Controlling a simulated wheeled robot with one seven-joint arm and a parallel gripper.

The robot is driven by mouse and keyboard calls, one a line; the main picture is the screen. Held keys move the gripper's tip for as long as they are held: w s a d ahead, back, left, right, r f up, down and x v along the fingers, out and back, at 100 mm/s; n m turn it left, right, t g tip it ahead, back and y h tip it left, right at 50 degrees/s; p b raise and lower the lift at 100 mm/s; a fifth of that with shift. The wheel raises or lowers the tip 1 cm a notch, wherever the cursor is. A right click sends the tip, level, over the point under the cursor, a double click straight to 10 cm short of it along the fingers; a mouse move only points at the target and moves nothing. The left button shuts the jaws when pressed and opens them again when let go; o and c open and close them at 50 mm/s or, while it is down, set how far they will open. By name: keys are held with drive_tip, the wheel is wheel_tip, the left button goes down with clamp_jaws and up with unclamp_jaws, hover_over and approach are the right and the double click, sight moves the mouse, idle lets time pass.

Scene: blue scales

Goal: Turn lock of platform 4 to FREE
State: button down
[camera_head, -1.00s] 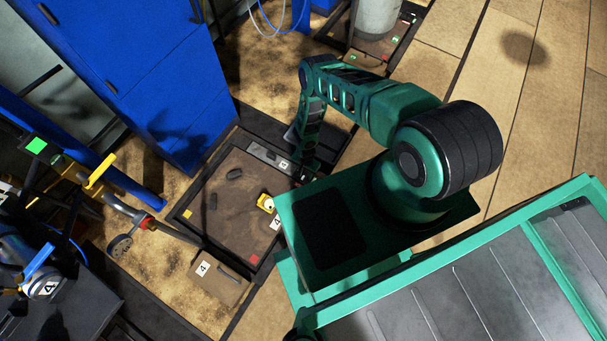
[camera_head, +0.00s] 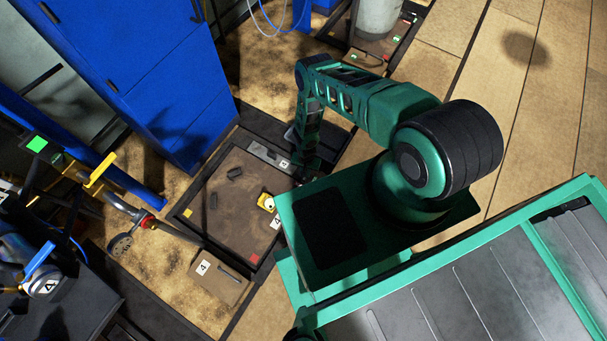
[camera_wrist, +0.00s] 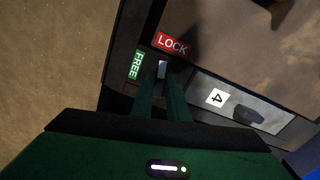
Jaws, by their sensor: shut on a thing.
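In the wrist view, the lock of platform 4 is a small light-grey lever (camera_wrist: 162,69) between a red LOCK label (camera_wrist: 172,44) and a green FREE label (camera_wrist: 137,64). My gripper (camera_wrist: 163,84) is shut on the lever, with a finger on each side of it. The lever's base is hidden by the fingers, so I cannot tell its exact setting. Platform 4 (camera_head: 232,205) is a brown square with a dark frame in the head view. My gripper is at its far right corner there, mostly hidden behind the arm.
A grey plate marked 4 (camera_wrist: 216,97) with a dark handle (camera_wrist: 248,114) is beside the lock.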

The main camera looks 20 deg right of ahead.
drive_tip(key=n, duration=0.3)
drive_tip(key=shift+w+d+n, duration=0.2)
drive_tip(key=shift+w+n, duration=0.05)
drive_tip(key=shift+n, duration=0.15)
drive_tip(key=n, duration=0.3)
drive_tip(key=shift+n, duration=0.3)
drive_tip(key=n, duration=0.4)
drive_tip(key=shift+w, duration=0.15)
drive_tip(key=shift+a+r+n, duration=0.1)
drive_tip(key=shift+a+n, duration=0.1)
drive_tip(key=shift+n, duration=1.6)
drive_tip(key=shift+w+a, duration=0.1)
drive_tip(key=c, duration=1.8)
unclamp_jaws()
drive_tip(key=shift+o, duration=0.4)
drive_tip(key=shift+s, duration=0.25)
